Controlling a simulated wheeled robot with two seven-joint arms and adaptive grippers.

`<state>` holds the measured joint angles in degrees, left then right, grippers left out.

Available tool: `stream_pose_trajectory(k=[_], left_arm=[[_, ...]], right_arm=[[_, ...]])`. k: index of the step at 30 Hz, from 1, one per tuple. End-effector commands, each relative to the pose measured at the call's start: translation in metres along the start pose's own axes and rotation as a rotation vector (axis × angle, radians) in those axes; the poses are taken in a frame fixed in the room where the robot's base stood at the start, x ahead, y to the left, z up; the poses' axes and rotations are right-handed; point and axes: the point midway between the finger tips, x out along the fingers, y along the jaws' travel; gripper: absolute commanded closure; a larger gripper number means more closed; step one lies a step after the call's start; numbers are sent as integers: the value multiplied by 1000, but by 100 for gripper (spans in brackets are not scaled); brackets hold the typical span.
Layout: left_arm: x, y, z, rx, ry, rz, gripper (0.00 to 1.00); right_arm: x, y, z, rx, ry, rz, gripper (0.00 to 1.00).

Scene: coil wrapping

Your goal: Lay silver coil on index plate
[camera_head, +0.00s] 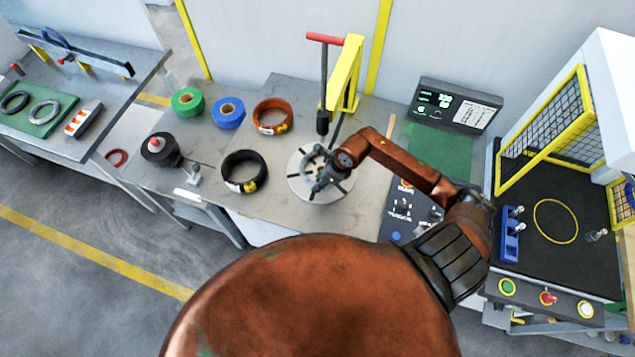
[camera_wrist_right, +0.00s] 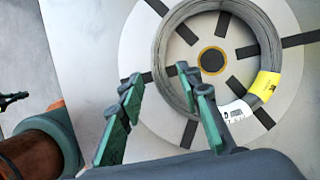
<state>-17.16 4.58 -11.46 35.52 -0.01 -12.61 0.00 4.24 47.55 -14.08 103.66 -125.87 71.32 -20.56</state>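The silver coil (camera_wrist_right: 168,58), with a yellow and a white label, lies on the round pale index plate (camera_wrist_right: 137,42) with black slots. It sits around the plate's dark hub, a little off centre. In the head view the index plate (camera_head: 300,190) is on the bench, and my arm hides much of the coil. My right gripper (camera_wrist_right: 160,82) is open, its green fingers apart at the coil's near-left side. One fingertip is outside the ring; the other overlaps its inner edge. Whether either touches the coil cannot be told. My left gripper is not in view.
A yellow post with a red-handled lever (camera_head: 345,75) stands behind the plate. A black coil (camera_head: 244,171), an orange coil (camera_head: 272,116), blue tape (camera_head: 228,112) and green tape (camera_head: 188,102) lie to its left. A control panel (camera_head: 405,205) and a yellow-framed guard (camera_head: 545,120) are to the right.

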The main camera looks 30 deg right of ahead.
Motion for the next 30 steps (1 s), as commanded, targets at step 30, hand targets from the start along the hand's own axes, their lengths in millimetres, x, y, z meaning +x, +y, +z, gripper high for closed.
stream_pose_trajectory(k=[30], left_arm=[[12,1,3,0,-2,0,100]], right_arm=[[-104,1,0,0,0,1,68]])
